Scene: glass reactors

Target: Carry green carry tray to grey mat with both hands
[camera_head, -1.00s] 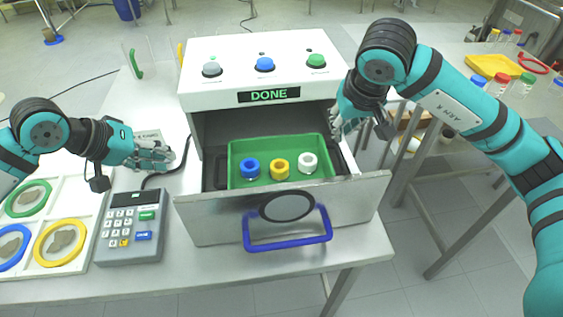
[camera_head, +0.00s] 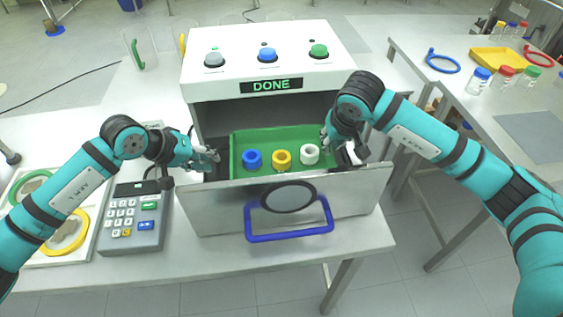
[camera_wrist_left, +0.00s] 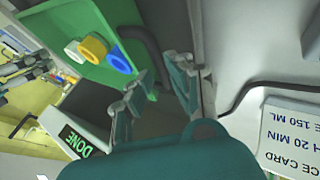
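The green carry tray (camera_head: 240,139) sits in the open drawer below the DONE display. My left gripper (camera_head: 208,158) is at the tray's left side. In the left wrist view my left gripper (camera_wrist_left: 160,92) has its fingers apart beside the tray (camera_wrist_left: 100,15) and its dark handle (camera_wrist_left: 152,48), with nothing held. My right gripper (camera_head: 340,142) is at the tray's right edge, fingers looking spread; its contact is hidden. The grey mat (camera_head: 530,135) lies bare on the right table.
The drawer front (camera_head: 365,195) with its blue handle stands before the tray. A keypad (camera_head: 134,218) is left of the drawer. On the right table, bottles (camera_head: 478,80), a yellow tray (camera_head: 497,61) and a blue ring (camera_head: 442,64) lie behind the mat. A floor gap separates the tables.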

